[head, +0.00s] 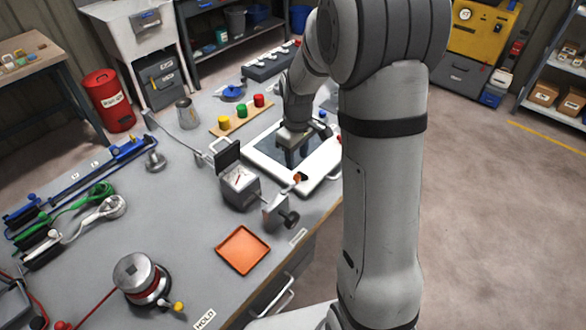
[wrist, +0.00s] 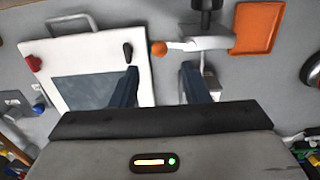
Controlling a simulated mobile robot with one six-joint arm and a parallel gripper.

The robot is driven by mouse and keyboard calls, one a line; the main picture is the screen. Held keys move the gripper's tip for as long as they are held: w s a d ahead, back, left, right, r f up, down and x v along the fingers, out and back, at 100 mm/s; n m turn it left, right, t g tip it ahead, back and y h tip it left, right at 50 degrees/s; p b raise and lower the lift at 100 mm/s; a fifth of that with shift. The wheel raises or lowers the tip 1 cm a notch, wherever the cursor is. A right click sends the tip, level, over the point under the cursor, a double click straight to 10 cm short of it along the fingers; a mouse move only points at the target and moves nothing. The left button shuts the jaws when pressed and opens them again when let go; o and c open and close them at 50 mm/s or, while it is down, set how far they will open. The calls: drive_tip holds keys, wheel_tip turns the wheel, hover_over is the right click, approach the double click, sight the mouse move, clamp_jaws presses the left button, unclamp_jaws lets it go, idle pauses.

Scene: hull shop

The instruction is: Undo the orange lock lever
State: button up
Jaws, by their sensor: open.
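The orange lock lever shows as a round orange knob (wrist: 158,48) on a short pale stem in the wrist view. The stem joins a grey clamp-like body (wrist: 205,43) with a black knob. In the head view the orange knob (head: 298,177) sits at the near edge of the white-framed panel, above the grey body (head: 275,208). My gripper (wrist: 159,72) is open and empty. In the wrist view the knob appears just beyond the gap between its fingertips, apart from both. In the head view my gripper (head: 294,150) is over the panel, behind the knob.
The white-framed panel (wrist: 90,48) has a black handle and a red knob close to my left finger's side. An orange tray (head: 243,250) lies nearer on the bench. A grey box with a raised lid (head: 239,184) stands left of the clamp body.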

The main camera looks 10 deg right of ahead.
sight(297, 175)
wheel_tip(297, 175, down, 7)
drive_tip(key=shift+f+p, duration=0.1)
drive_tip(key=shift+p, duration=0.45)
drive_tip(key=shift+c, duration=0.2)
